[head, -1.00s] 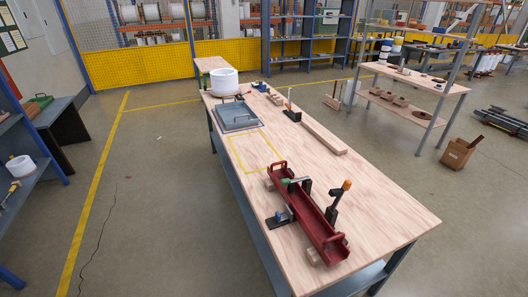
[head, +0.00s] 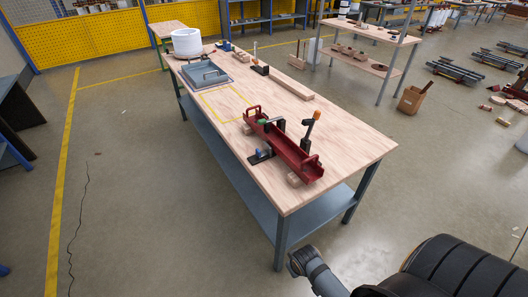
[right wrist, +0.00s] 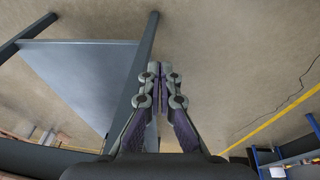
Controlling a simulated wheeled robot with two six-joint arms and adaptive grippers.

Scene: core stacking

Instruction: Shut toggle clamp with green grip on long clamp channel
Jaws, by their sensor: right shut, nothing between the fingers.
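The long red clamp channel (head: 286,147) lies on the wooden workbench, an upright handle at each end. A green grip (head: 262,122) shows near its far-left end, beside a dark bracket (head: 279,125); I cannot tell at this size how the lever stands. A black base with a blue part (head: 263,155) sits at the channel's front side. A second clamp lever with an orange grip (head: 316,115) stands tilted upward on the far side. My right gripper (right wrist: 155,70) is shut and empty, over the floor beside a table-like frame. My left gripper is not in view.
The channel rests on wooden blocks (head: 294,179) on the workbench (head: 350,140). A grey lidded box (head: 205,73), a white drum (head: 187,42) and a long wooden bar (head: 291,84) lie farther back. The floor (head: 160,200) left of the bench is clear.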

